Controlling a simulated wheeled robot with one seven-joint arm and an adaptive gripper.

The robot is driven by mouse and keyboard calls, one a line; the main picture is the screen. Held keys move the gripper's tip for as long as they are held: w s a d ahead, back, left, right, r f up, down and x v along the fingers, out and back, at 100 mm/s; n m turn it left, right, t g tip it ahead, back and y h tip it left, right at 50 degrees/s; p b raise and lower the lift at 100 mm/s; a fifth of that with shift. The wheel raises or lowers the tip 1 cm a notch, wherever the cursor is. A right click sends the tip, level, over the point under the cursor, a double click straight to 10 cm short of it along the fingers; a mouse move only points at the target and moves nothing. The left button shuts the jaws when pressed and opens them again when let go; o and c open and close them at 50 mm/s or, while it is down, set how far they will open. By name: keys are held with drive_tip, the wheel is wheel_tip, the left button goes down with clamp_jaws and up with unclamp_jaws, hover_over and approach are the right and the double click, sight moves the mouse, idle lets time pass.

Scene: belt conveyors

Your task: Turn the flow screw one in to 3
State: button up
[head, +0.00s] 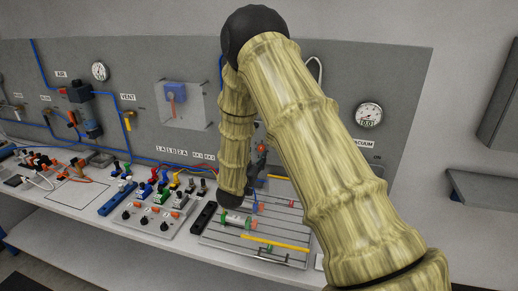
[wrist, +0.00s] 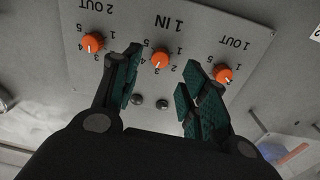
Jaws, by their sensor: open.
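The flow screw one in is an orange round knob (wrist: 159,58) on a grey panel (wrist: 205,22) in the wrist view, under the label "1 IN". Numbers ring it; a small pale mark shows on it, but its exact setting is too small to read. My gripper (wrist: 162,60) is open, its two dark green-padded fingers on either side of this knob. No contact is visible, and I cannot tell how deep the fingertips are. In the head view my arm hides most of this area, and the gripper cannot be made out clearly.
Similar orange knobs, 2 OUT (wrist: 93,42) and 1 OUT (wrist: 223,75), flank it; the right finger is close to 1 OUT. Two dark screws (wrist: 150,101) sit between the fingers. In the head view, a bench (head: 75,192) carries switches, valves and a rail rack (head: 265,250).

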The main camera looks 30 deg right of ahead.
sight(260, 150)
drive_tip(key=shift+p+x, duration=0.85)
drive_tip(key=shift+x, duration=1.6)
clamp_jaws()
